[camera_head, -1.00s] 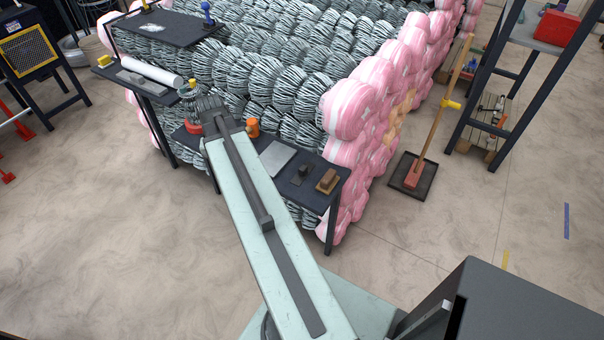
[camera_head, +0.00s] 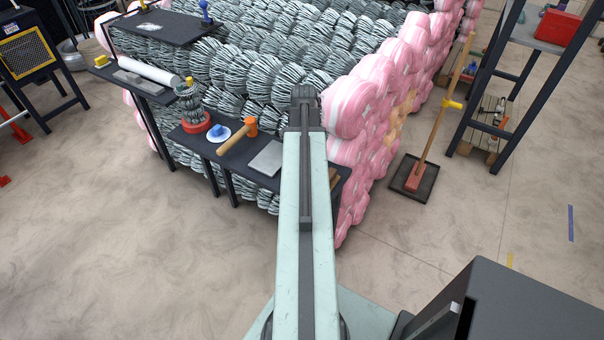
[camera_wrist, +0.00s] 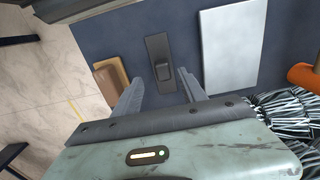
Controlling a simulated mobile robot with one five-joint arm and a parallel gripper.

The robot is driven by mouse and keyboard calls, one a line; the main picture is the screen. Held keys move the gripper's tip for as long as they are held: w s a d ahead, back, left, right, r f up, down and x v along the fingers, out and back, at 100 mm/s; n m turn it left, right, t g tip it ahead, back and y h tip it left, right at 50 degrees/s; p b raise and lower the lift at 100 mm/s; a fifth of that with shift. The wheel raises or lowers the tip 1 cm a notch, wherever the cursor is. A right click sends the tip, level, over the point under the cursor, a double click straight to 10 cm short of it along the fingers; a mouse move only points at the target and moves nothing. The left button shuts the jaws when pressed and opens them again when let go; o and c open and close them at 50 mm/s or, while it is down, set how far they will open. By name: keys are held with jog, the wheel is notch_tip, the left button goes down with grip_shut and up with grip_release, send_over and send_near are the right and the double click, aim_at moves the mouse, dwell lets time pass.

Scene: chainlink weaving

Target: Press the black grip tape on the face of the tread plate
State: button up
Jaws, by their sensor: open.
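A small dark plate (camera_wrist: 157,48) with a raised black block (camera_wrist: 162,71) on it lies on the dark shelf. It looks like the tread plate with its grip tape, but I cannot tell for sure. My gripper (camera_wrist: 160,78) is open and empty in the wrist view, its fingers either side of the raised block in the picture and apart from it. In the head view my gripper (camera_head: 304,95) and arm hide the dark plate. A plain light grey plate (camera_wrist: 230,48) lies to its right; it also shows in the head view (camera_head: 267,158).
A brown block (camera_wrist: 112,82) lies left of the dark plate. The shelf (camera_head: 238,160) also holds an orange-headed mallet (camera_head: 236,138), a blue-and-white round thing (camera_head: 219,133) and a red-based spool (camera_head: 192,108).

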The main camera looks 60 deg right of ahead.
jog(key=f+b, duration=0.4)
jog(key=f, duration=0.1)
jog(key=shift+w+f+b, duration=0.15)
jog(key=shift+w+b, duration=0.1)
jog(key=shift+b, duration=0.15)
jog(key=shift+r, duration=0.2)
grip_shut()
notch_tip(320, 180, up, 10)
jog(key=p, duration=1)
jog(key=shift+w, duration=0.1)
